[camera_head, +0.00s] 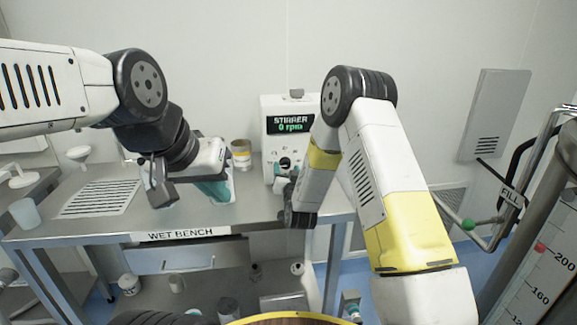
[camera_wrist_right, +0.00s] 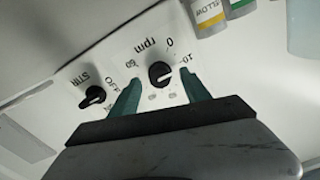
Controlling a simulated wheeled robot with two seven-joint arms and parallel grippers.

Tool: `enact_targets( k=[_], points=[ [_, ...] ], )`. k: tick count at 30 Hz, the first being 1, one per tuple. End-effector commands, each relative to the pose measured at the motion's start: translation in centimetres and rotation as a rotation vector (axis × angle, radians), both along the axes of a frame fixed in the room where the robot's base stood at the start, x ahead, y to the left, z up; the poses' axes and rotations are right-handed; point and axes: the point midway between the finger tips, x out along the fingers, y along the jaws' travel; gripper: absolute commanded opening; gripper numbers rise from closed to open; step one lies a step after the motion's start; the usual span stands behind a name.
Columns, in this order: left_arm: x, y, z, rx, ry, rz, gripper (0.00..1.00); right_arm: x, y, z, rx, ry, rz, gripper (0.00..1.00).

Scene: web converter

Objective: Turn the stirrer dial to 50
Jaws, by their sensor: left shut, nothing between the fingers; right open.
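The stirrer unit (camera_head: 290,112) is a white box at the back of the bench, its display (camera_head: 290,124) reading "STIRRER 0 rpm". The rpm dial is a black round knob (camera_wrist_right: 160,73) in the right wrist view, with upside-down number marks around it, some hidden. My right gripper (camera_head: 284,184) is in front of the unit's lower face. In the right wrist view its open teal fingers stand on either side of the knob, with gaps to it. My left gripper (camera_head: 215,190) is shut and empty over the bench, left of the unit.
A second black knob labelled STIR (camera_wrist_right: 94,96), with an OFF mark, sits beside the dial. A yellow-banded jar (camera_head: 241,154) stands left of the unit. A slotted rack (camera_head: 100,198) and a beaker (camera_head: 25,214) are on the left of the wet bench (camera_head: 95,231).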

Motion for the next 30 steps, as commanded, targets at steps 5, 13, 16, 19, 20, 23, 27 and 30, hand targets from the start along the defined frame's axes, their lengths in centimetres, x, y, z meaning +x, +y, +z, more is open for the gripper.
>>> enact_targets(
  k=[5,13,16,19,20,23,27,30],
  points=[
    [0.0,0.0,0.0,0.000,0.000,0.000,0.00,1.6,0.3,0.0,0.000,-0.001,0.000,0.55],
    [0.0,0.0,0.0,0.000,0.000,0.000,0.00,1.9,0.3,0.0,-0.001,0.001,0.000,0.55],
    [0.0,0.0,0.0,0.000,0.000,0.000,0.00,1.9,0.3,0.0,-0.001,0.001,0.000,0.42],
    [0.0,0.0,0.0,0.000,0.000,0.000,0.00,1.8,0.3,0.0,0.000,0.001,0.000,0.22],
    [0.0,0.0,0.0,0.000,0.000,0.000,0.00,1.8,0.3,0.0,0.000,0.001,0.000,0.16],
    [0.0,0.0,0.0,0.000,0.000,0.000,0.00,1.8,0.3,0.0,0.000,0.001,0.000,0.00],
    [0.0,0.0,0.0,0.000,0.000,0.000,0.00,1.8,0.3,0.0,0.003,0.002,0.000,0.00],
    [0.0,0.0,0.0,0.000,0.000,0.000,0.00,1.8,0.3,0.0,0.015,0.004,-0.001,0.00]
  ],
)
